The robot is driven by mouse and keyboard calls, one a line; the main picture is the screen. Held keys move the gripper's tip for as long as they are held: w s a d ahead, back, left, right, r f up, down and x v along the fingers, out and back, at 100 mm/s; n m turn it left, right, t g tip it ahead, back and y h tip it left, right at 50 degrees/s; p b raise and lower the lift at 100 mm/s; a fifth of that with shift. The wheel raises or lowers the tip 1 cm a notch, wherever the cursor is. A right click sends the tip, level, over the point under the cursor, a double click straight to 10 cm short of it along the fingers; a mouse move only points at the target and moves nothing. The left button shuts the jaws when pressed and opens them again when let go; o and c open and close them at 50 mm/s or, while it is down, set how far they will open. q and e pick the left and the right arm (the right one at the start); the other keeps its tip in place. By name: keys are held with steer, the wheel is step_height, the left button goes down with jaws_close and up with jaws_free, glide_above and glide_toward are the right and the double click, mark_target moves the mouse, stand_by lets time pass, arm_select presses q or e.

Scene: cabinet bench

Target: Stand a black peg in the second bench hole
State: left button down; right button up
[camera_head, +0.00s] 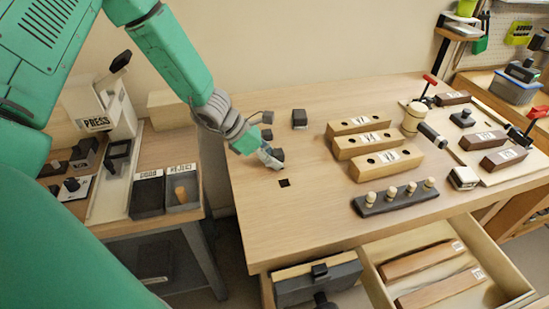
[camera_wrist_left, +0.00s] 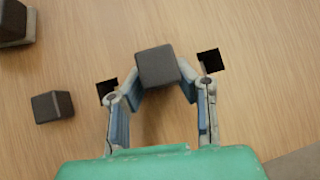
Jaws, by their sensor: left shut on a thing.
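My left gripper (camera_head: 272,158) is over the bench, its arm coming in from the left. It is shut on a black peg (camera_head: 279,154), whose square top (camera_wrist_left: 158,67) shows between the fingertips in the wrist view. I cannot tell whether the peg's lower end touches the bench. One square bench hole (camera_head: 284,183) is open and empty just nearer than the gripper. The wrist view shows two dark holes, one right of the peg (camera_wrist_left: 209,61) and one left (camera_wrist_left: 107,90), partly covered by a finger. My right gripper is not in view.
A loose black block (camera_wrist_left: 52,106) lies left of the gripper in the wrist view. Another dark block (camera_head: 299,119) stands farther back. Wooden blocks with holes (camera_head: 366,143) and a dark peg rack (camera_head: 388,198) stand to the right. An open drawer (camera_head: 500,265) juts out in front.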

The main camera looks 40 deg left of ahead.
arm_select(q)
steer(key=shift+f, duration=0.3)
steer(key=shift+s+f, duration=0.1)
steer(key=shift+s, duration=0.05)
stand_by(0.5)
steer(key=c, duration=1.4)
jaws_free()
steer(key=shift+o, duration=1)
steer(key=shift+d, duration=0.1)
steer(key=shift+o, duration=1.2)
